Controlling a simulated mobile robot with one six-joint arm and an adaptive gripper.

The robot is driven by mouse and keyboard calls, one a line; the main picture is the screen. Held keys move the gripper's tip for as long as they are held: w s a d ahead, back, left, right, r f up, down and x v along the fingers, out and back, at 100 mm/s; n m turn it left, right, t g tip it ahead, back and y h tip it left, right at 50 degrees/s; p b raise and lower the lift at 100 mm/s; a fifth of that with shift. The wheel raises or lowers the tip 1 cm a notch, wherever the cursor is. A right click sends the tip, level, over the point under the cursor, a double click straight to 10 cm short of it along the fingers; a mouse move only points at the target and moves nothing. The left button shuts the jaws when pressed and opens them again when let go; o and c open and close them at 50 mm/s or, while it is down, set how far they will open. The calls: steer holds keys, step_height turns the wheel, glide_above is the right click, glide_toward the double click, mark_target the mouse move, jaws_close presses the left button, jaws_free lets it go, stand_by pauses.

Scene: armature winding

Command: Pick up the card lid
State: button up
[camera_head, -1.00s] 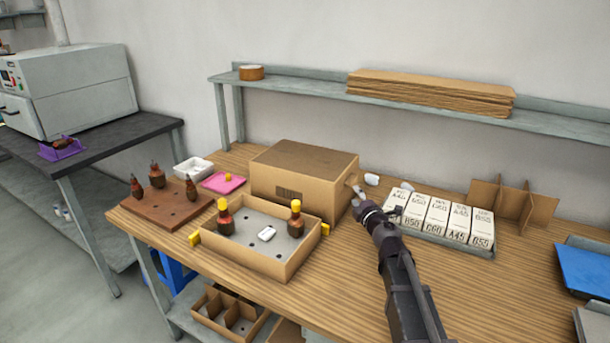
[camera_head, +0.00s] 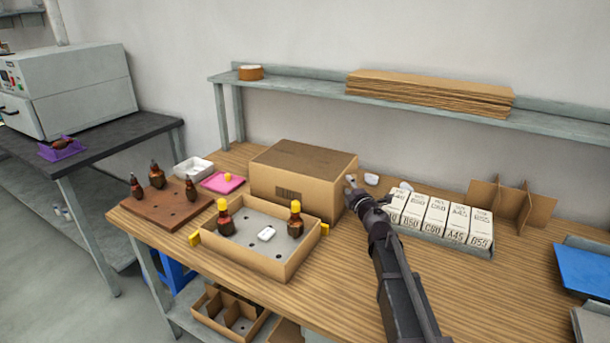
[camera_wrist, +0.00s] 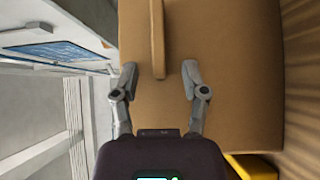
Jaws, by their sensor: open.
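The card lid (camera_head: 303,172) is a large brown cardboard box shape with a darker top, standing closed side up behind the shallow tray. My gripper (camera_head: 351,184) is at its right end face, with the arm reaching in from the front right. In the wrist view the lid's brown card (camera_wrist: 220,50) fills the middle. A thin raised card strip (camera_wrist: 158,40) runs down it, its lower end between my open fingers (camera_wrist: 160,72). The strip is clear of both fingers in the picture. I cannot tell how deep the fingers reach around it.
A shallow cardboard tray (camera_head: 262,266) with yellow-topped armatures stands in front of the lid. White labelled boxes (camera_head: 437,216) stand close to the right of my gripper, with card dividers (camera_head: 512,205) beyond. A shelf (camera_head: 420,100) runs above.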

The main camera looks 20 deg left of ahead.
jaws_close()
steer(key=shift+r, duration=0.2)
stand_by(0.4)
step_height(320, 180, up, 10)
steer(key=p, duration=1)
steer(key=shift+f, duration=0.2)
stand_by(0.4)
step_height(320, 180, up, 25)
steer(key=p, duration=2.4)
steer(key=shift+f+p, duration=0.2)
steer(key=shift+p, duration=0.15)
